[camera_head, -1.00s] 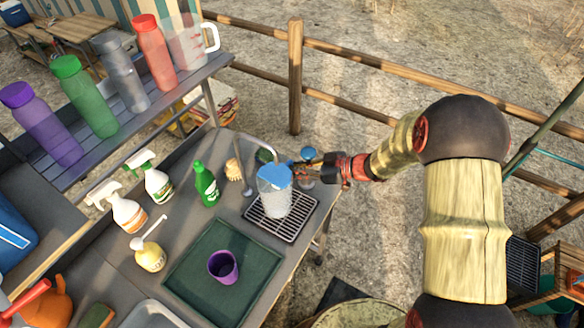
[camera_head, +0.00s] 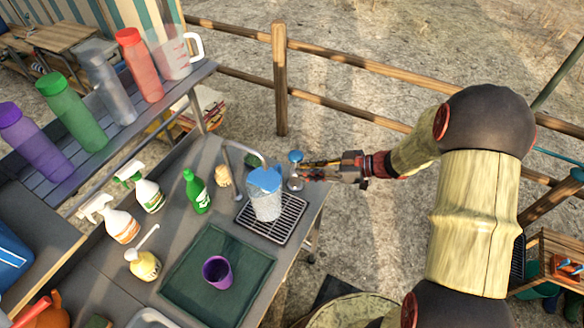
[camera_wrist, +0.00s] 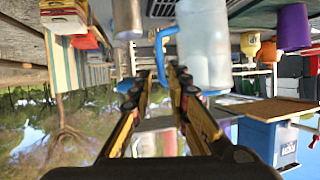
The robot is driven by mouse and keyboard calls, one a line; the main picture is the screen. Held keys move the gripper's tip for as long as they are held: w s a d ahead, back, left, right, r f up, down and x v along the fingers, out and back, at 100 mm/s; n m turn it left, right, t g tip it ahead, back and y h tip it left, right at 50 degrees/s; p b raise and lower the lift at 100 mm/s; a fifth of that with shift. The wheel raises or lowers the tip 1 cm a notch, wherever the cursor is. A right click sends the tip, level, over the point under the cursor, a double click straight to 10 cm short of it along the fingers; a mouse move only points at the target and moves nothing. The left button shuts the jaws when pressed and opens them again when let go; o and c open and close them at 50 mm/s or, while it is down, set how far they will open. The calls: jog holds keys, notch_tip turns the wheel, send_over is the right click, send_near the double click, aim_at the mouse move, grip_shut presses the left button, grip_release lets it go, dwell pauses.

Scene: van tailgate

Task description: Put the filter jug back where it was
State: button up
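The filter jug (camera_head: 266,201) is a clear, pale vessel with a blue lid. It stands upright on the black drip rack by the counter's right edge. In the wrist view, which is upside down, the jug (camera_wrist: 205,45) hangs just beyond the fingertips, with its blue handle (camera_wrist: 161,52) facing me. My gripper (camera_head: 303,170) is to the right of the jug at about lid height. In the wrist view my gripper (camera_wrist: 160,80) has its two fingers spread apart with nothing held between them. The head view does not show the handle clearly.
A blue-topped metal fitting (camera_head: 295,170) stands close to my fingertips. A curved tap (camera_head: 240,150) and green bottle (camera_head: 196,192) are behind and left of the jug. A purple cup (camera_head: 217,271) sits on the green mat (camera_head: 190,290). Bottles and a measuring jug (camera_head: 180,52) line the shelf.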

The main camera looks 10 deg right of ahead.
jog(key=w+d+r+m+t+h, duration=0.2)
jog(key=w+d+r+t+h, duration=0.4)
jog(key=w+r, duration=0.4)
jog(key=s+d+r+m+h, duration=0.2)
jog(key=d+r+m+h, duration=0.15)
jog(key=r, duration=0.25)
jog(key=s+d+r+m+h, duration=0.2)
jog(key=d+r+h, duration=0.15)
jog(key=r, duration=0.25)
jog(key=s+r+m+g+h, duration=0.2)
jog(key=s+r+m, duration=0.15)
jog(key=s, duration=0.95)
jog(key=s+a+f+g+y, duration=0.1)
jog(key=s+a, duration=0.3)
jog(key=s, duration=0.4)
jog(key=s+a+f+m+g+y, duration=0.1)
jog(key=s+a+f+g, duration=0.1)
jog(key=s+a, duration=0.3)
jog(key=s+f, duration=0.1)
jog(key=s, duration=0.3)
jog(key=shift+a+f+m+g+y, duration=0.15)
jog(key=shift+m+g+y, duration=0.15)
jog(key=shift+g+y, duration=0.1)
jog(key=shift+s+f, duration=0.1)
